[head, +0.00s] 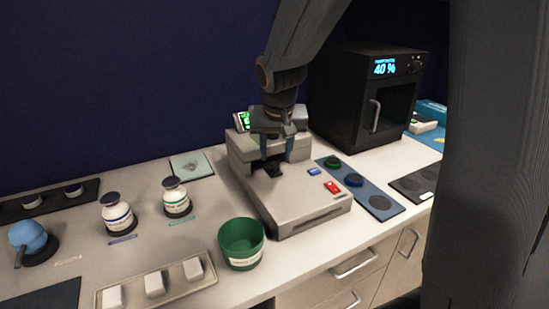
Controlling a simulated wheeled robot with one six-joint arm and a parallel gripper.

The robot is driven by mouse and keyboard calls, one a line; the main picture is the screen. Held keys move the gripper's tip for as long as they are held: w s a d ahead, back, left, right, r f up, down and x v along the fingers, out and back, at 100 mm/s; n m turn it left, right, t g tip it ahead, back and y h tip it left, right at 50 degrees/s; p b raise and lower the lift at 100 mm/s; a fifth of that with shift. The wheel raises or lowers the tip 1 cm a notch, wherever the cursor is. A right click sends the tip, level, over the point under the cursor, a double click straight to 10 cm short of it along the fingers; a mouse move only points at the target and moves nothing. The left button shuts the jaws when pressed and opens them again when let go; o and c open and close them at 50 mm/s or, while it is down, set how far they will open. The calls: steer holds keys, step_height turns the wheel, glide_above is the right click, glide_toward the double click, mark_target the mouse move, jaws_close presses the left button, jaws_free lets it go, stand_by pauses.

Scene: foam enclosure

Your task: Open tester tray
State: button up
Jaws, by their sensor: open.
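The tester (290,190) is a grey-beige bench machine with a small lit green screen (244,121) at its back left. A blue button (314,171) and a red button (332,187) sit on its top. A dark slot (311,216) runs along its front face; I cannot tell whether the tray shows there. My gripper (277,152) points down over the rear of the tester, near a small dark part (267,170) on its top. The gripper is open, with nothing seen between its fingers. My arm hides part of the tester's back.
A green cup (241,243) stands close to the tester's left front. Two white bottles (117,214) (176,197) and a tray of white blocks (155,284) are on the left. A blue mat (378,202) and a black oven-like box (365,95) are on the right.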

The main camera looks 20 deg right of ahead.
mark_target(275, 164)
steer(key=shift+x, duration=2.05)
jaws_close()
